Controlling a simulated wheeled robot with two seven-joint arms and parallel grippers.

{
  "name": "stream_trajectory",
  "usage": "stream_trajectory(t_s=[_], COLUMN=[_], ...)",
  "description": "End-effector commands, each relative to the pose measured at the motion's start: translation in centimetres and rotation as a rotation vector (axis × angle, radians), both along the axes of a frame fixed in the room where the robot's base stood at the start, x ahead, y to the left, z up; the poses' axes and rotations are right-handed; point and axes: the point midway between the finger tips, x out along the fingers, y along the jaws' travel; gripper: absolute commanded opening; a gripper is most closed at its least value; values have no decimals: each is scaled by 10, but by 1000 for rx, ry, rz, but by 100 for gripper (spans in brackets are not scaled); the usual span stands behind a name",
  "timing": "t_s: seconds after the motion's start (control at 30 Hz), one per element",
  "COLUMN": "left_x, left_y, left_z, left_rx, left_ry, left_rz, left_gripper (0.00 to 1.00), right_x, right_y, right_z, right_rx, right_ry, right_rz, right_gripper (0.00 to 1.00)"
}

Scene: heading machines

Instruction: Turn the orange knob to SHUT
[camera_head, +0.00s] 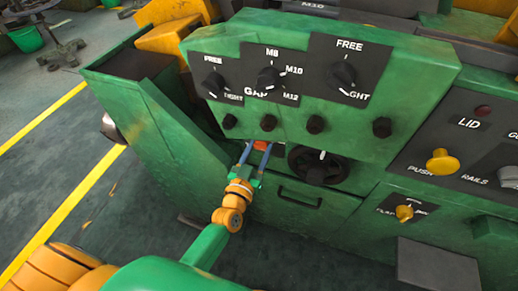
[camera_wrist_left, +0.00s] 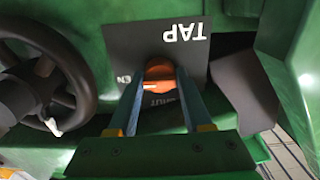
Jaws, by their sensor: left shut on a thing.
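The orange knob (camera_wrist_left: 159,70) sits on a dark plate (camera_wrist_left: 125,45) marked TAP, which appears upside down in the left wrist view. The letters "EN" and part of another label below the knob show; the rest is hidden by the fingers. My left gripper (camera_wrist_left: 161,84) is shut on the knob, one blue finger on each side. In the head view the left gripper (camera_head: 258,150) reaches the green machine's front, and a bit of the orange knob (camera_head: 265,144) shows between its fingers. Which way the knob points is unclear. My right gripper is not in view.
A black handwheel (camera_head: 318,166) is close to the right of the left gripper. Several black knobs (camera_head: 268,123) and dials line the green panel (camera_head: 225,45) above. A yellow LID button (camera_head: 442,162) and a small yellow switch (camera_head: 404,213) are farther right. Open floor (camera_head: 90,160) lies left.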

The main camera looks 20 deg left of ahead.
Motion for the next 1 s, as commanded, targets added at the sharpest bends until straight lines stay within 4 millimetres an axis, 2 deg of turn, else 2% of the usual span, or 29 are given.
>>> stream_trajectory(t_s=[0.47,1.0], left_x=[0,0], left_y=[0,-1], left_z=[0,0], left_rx=[-111,-603], left_ry=[4,21], left_rz=[-1,-2], left_gripper=[0,0], right_x=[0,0], right_y=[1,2], right_z=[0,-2], right_rx=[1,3], right_ry=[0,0], right_rz=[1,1], right_gripper=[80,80])
